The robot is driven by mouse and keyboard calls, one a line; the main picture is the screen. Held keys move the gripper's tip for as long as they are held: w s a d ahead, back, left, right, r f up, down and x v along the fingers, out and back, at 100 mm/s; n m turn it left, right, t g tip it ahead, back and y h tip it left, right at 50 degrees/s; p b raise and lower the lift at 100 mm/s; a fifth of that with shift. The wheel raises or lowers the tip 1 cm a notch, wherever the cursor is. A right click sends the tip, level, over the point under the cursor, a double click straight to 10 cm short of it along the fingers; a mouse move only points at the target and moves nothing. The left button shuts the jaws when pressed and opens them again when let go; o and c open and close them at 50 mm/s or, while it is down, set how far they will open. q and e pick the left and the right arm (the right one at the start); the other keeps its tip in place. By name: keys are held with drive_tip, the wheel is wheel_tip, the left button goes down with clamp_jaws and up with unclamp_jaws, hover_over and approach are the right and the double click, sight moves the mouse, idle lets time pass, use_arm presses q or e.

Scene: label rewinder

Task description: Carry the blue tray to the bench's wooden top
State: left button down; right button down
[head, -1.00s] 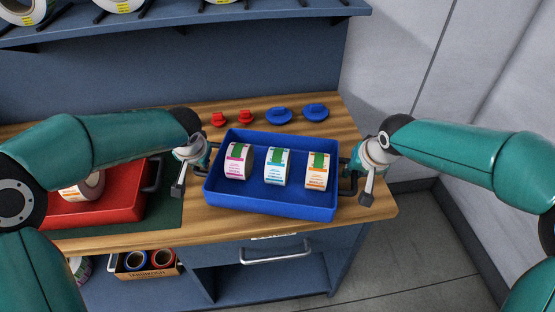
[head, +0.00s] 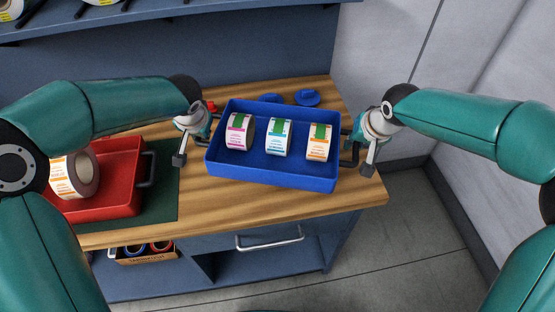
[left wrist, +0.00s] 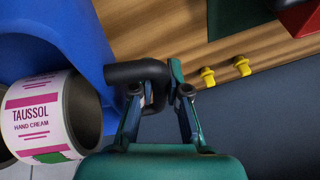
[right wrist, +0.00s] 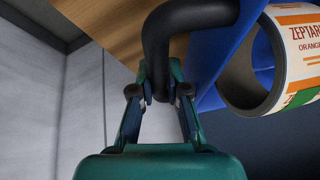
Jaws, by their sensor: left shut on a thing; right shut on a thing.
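The blue tray (head: 270,178) is over the right part of the bench's wooden top (head: 240,212). It looks roughly level; I cannot tell whether its base touches the wood. Three label rolls stand in it: pink (head: 240,132), light blue (head: 278,138) and orange (head: 319,142). My left gripper (head: 208,127) is at the tray's left end, its fingers shut on the black handle (left wrist: 135,72) in the left wrist view. My right gripper (head: 358,132) is at the right end, shut on the other black handle (right wrist: 165,40) in the right wrist view.
A red tray (head: 115,205) with a roll (head: 72,175) sits on a dark green mat (head: 165,190) at left. Blue knobs (head: 307,97) lie behind the blue tray. Yellow knobs (left wrist: 241,66) show in the left wrist view. Bare wood lies in front; a wall (head: 400,60) stands right.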

use_arm(q)
drive_tip(key=shift+f, duration=0.15)
use_arm(e)
drive_tip(key=shift+f, duration=0.15)
